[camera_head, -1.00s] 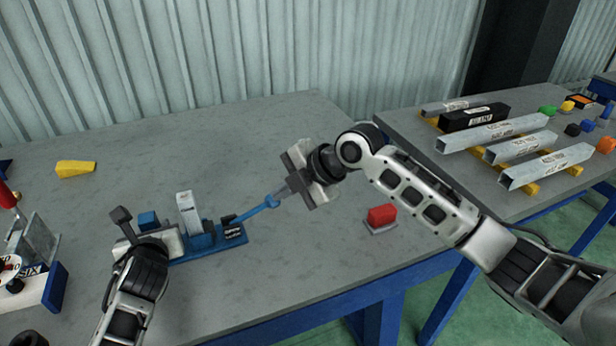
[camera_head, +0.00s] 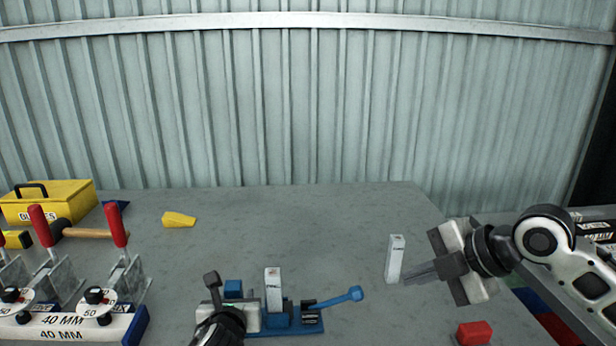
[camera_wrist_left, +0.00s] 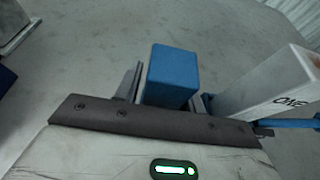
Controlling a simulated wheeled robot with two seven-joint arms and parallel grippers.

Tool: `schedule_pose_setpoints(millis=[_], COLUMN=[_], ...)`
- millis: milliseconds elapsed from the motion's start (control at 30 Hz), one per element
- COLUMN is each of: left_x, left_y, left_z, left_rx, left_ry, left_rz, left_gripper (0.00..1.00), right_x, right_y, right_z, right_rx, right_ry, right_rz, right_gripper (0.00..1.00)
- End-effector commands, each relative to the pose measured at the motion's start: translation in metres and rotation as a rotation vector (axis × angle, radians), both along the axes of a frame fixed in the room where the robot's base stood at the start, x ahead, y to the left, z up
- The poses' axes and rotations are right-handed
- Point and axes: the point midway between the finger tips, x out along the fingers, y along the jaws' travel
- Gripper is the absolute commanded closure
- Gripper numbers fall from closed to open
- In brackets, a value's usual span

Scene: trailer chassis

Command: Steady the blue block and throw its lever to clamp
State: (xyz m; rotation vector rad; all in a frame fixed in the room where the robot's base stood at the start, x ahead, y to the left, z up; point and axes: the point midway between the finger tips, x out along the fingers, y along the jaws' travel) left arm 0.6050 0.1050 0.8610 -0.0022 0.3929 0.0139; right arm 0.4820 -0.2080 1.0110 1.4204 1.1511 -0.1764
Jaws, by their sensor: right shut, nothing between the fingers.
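The blue block (camera_head: 233,289) is at the left part of a blue fixture (camera_head: 290,331) on the grey bench. In the left wrist view the blue block (camera_wrist_left: 172,75) sits between the fingers of my left gripper (camera_wrist_left: 168,100), close against both sides. A white upright piece (camera_head: 273,288) stands in the fixture's middle. My right gripper (camera_head: 420,272) is shut and empty, right of the lever knob and apart from it.
A white post (camera_head: 395,258) stands just behind the right fingertips. A red block (camera_head: 474,333) lies at the lower right. The bench behind the fixture is clear.

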Motion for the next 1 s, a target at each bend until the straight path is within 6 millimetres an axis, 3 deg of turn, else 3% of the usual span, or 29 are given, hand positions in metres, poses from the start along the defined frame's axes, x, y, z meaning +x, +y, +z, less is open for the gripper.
schedule_pose_setpoints(millis=[33, 100, 433, 967, 1000], left_x=[0.0, 0.0, -0.004, -0.052, -0.055], left_y=[0.0, 0.0, 0.0, -0.001, -0.001], left_z=[0.0, 0.0, 0.004, 0.026, 0.024], left_rx=[0.0, 0.0, 0.001, 0.001, 0.001], left_ry=[0.001, 0.0, 0.001, 0.002, -0.001], left_rz=[0.001, 0.001, 0.0, -0.001, -0.001], left_gripper=[0.46, 0.35, 0.35, 0.35, 0.35], right_x=[0.0, 0.0, 0.0, 0.0, 0.0], right_y=[0.0, 0.0, 0.0, 0.0, 0.0], right_z=[0.0, 0.0, 0.007, 0.061, 0.056], right_rx=[0.0, 0.0, 0.001, 0.0, -0.001], right_ry=[0.0, 0.0, -0.001, 0.0, 0.001], right_rz=[0.0, 0.0, 0.0, 0.0, 0.0], right_gripper=[1.0, 1.0, 1.0, 1.0, 1.0])
